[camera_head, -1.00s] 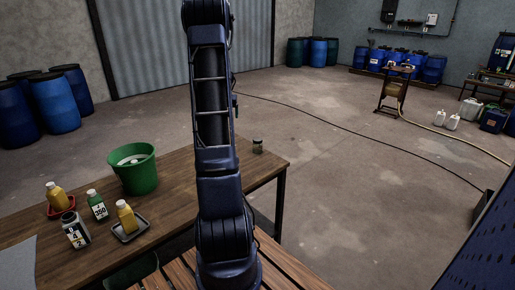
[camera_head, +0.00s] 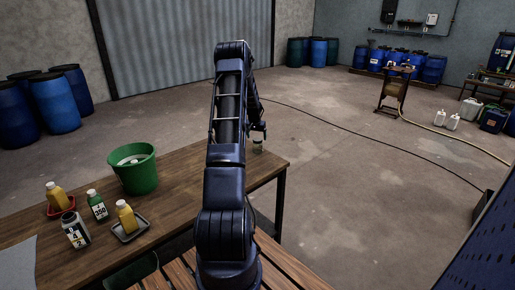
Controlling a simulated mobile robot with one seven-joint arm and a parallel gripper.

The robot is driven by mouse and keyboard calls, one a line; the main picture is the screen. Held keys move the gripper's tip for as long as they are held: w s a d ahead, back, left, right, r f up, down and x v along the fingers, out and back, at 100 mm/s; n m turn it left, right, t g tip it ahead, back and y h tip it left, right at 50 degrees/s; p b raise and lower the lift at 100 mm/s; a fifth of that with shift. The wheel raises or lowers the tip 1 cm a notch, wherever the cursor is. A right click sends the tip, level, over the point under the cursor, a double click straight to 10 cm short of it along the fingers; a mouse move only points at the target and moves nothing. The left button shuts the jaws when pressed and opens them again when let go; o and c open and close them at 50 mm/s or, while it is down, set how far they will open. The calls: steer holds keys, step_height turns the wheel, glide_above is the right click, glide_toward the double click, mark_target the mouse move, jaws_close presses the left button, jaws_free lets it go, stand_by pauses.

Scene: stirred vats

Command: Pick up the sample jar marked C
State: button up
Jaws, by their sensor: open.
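A small jar (camera_head: 258,147) with a dark lid stands near the far right corner of the wooden table (camera_head: 185,200); it is too small to read a C on it. My gripper (camera_head: 258,136) is open, pointing down just above the jar and partly covering its top. I cannot tell whether the fingers are around the lid or still above it. My arm hides the table just left of the jar.
A green bucket (camera_head: 133,170) stands on the table, left of my arm.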

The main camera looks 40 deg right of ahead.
mark_target(258, 144)
steer(key=x, duration=0.8)
steer(key=shift+w+f, duration=0.1)
steer(key=shift+f, duration=0.05)
steer(key=shift+c, duration=0.3)
steer(key=c, duration=1)
